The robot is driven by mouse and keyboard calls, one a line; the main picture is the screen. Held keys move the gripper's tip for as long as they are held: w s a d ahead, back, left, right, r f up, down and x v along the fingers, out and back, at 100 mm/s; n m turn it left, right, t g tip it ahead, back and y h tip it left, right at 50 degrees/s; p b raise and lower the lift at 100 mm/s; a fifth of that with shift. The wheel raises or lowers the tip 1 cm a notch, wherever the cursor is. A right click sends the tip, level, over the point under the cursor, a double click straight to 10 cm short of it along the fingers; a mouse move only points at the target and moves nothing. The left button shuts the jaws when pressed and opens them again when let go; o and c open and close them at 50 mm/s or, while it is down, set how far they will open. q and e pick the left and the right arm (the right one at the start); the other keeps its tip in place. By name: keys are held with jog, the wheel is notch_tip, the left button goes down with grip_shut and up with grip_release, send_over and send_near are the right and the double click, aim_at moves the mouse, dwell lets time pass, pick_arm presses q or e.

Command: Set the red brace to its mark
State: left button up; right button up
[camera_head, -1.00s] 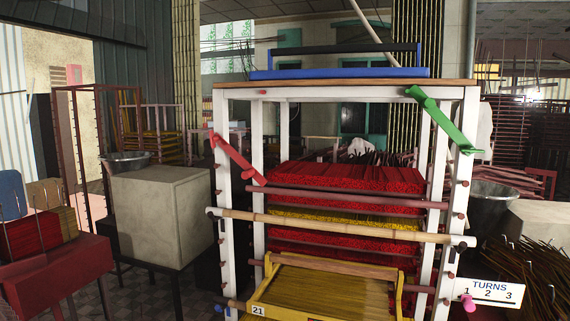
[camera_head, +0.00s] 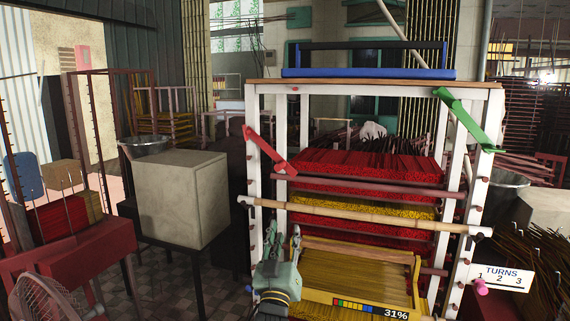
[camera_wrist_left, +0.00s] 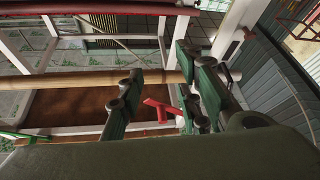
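The red brace (camera_head: 265,148) is a flat bar near the top of the white rack's left front post, slanting down to the right. My left gripper (camera_head: 290,232) is below it, in front of the rack's lower left, fingers pointing up and apart from the brace. In the left wrist view its two fingers (camera_wrist_left: 160,100) are spread with nothing held. A red T-shaped piece (camera_wrist_left: 160,112) shows between them, farther off; I cannot tell if it is the brace. I cannot make out the brace's mark. My right gripper is out of view.
A bamboo pole (camera_head: 350,215) crosses the rack front above a yellow tray (camera_head: 360,254). A green brace (camera_head: 465,117) is at upper right. A blue-based carrier (camera_head: 367,73) sits on top. A TURNS sign (camera_head: 502,277) is at lower right. A pale block (camera_head: 182,198) stands left.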

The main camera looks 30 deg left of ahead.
aim_at(280, 162)
pick_arm(q)
jog(key=w+a+r+n+y+p, duration=0.1)
jog(key=r, duration=0.4)
jog(key=w+a+r+n+t+y+p, duration=0.1)
jog(key=r, duration=0.5)
jog(key=a+r+t+y+p, duration=0.1)
jog(key=r, duration=0.5)
jog(key=shift+w+a+n+y, duration=0.25)
jog(key=shift+w+n+y, duration=0.05)
jog(key=shift+w+n, duration=0.1)
jog(key=shift+w+a+r+p, duration=0.2)
jog(key=shift+w+r+p, duration=0.05)
jog(key=shift+w+p, duration=0.1)
grip_shut()
